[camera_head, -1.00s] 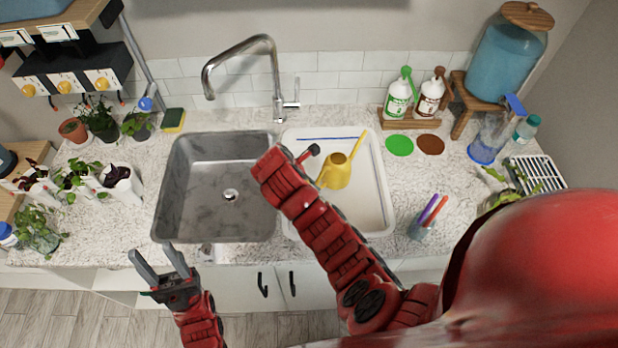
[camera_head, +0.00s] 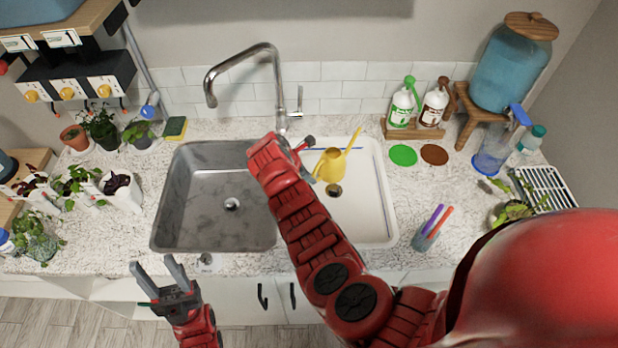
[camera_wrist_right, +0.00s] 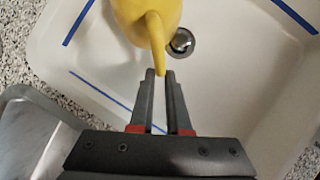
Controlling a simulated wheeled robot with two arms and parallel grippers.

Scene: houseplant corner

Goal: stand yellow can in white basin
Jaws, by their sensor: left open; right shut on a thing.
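The yellow can (camera_head: 331,166), a small watering can with its spout pointing up and right, is over the white basin (camera_head: 376,205), beside the basin's drain. It looks roughly upright; whether it touches the basin floor is hard to tell. In the right wrist view the can (camera_wrist_right: 140,14) shows at the top, above the white basin (camera_wrist_right: 245,105). My right gripper (camera_wrist_right: 161,76) is shut on the can's handle; in the head view its fingers are mostly hidden by my right arm. My left gripper (camera_head: 157,272) is open and empty in front of the counter's edge.
A grey sink (camera_head: 190,205) lies left of the basin, with a tall faucet (camera_head: 278,85) behind. Two bottles stand behind green and brown discs (camera_head: 403,155) at right. A cup with pens (camera_head: 427,240) stands right of the basin. Potted plants (camera_head: 120,190) line the left.

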